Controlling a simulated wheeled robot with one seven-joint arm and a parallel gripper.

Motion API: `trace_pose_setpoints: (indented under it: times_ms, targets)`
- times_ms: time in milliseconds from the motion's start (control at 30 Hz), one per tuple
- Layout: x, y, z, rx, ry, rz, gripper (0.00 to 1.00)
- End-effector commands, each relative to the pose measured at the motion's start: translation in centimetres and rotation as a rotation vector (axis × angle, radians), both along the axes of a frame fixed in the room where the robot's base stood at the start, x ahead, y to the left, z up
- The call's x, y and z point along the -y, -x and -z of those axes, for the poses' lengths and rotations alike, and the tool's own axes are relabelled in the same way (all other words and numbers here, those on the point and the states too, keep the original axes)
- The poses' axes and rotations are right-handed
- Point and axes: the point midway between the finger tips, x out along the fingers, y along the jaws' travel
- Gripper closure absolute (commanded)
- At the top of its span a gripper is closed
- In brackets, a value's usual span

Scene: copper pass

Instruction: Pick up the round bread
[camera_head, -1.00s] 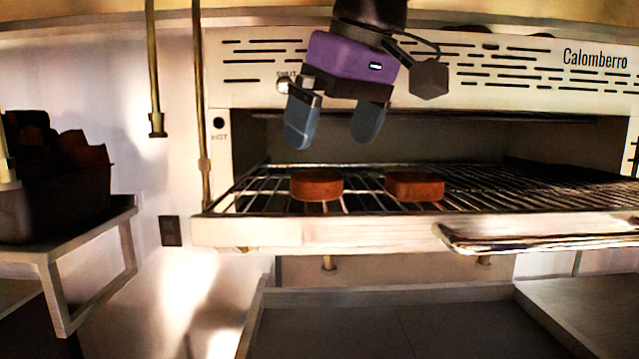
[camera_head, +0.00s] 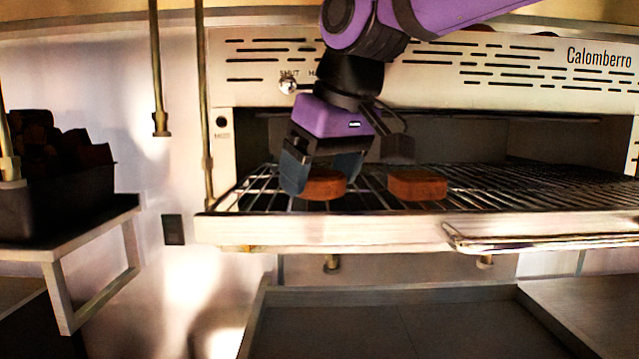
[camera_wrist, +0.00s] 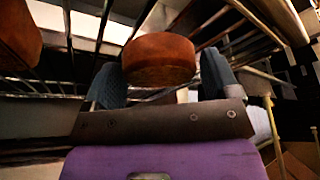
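The round bread (camera_head: 323,186) is a reddish-brown disc lying on the wire rack (camera_head: 480,190) of the grill. It also shows in the wrist view (camera_wrist: 158,58), between the two blue-grey fingers. My gripper (camera_head: 322,180) is low over the rack with its fingers apart, one on each side of the round bread. In the wrist view my gripper (camera_wrist: 160,80) shows small gaps between the fingers and the bread's sides. A second, squarer bread (camera_head: 416,184) lies to the right on the rack, and a corner of it (camera_wrist: 16,38) shows in the wrist view.
The grill's slotted hood (camera_head: 510,75) hangs above the rack behind my gripper. The pale front rail (camera_head: 330,229) and a handle (camera_head: 540,240) edge the rack. A dark bin of dark chunks (camera_head: 60,200) stands on a shelf at left. The rack's right side is clear.

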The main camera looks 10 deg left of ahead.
Motion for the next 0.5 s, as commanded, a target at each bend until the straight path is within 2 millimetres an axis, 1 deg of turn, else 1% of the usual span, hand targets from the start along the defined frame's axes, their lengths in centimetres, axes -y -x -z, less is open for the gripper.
trace_pose_setpoints:
  times_ms: [33, 67, 100, 133, 500]
  targets:
    - [0.01, 0.0, -0.02, 0.0, 0.0, 0.0, 0.3]
    - [0.01, 0.0, -0.02, 0.0, 0.0, 0.0, 0.37]
    - [0.01, 0.0, -0.02, 0.0, 0.0, 0.0, 0.46]
    - [0.01, 0.01, -0.03, 0.0, 0.0, 0.0, 0.52]
    - [0.01, -0.02, -0.31, 0.001, -0.001, 0.0, 0.52]
